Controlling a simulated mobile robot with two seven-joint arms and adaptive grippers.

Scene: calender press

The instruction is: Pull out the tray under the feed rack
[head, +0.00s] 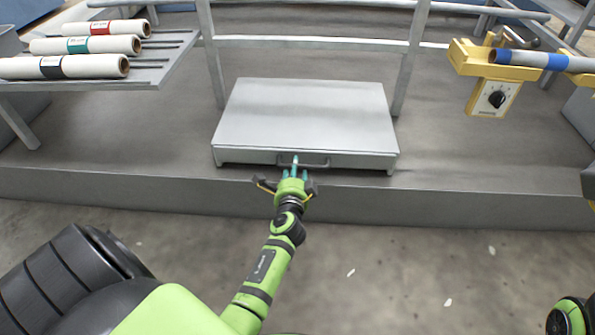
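The tray is a flat, light grey metal box (303,115) on the dark platform, under the rails of the feed rack (320,43). Its front face carries a grey bar handle (318,163). My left gripper (295,168), green with teal fingers, is at the left part of this handle. One teal finger shows over the bar and others show just below it. The fingers partly cover the handle, and I cannot tell whether they close on it. My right gripper is not clearly in view; only a green and black part of my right arm shows at the bottom right.
Rolls with red, green and black bands (85,45) lie on a grey side rack at the left. A yellow bracket with a dial box (495,97) and a blue-banded roll (530,60) are at the right.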

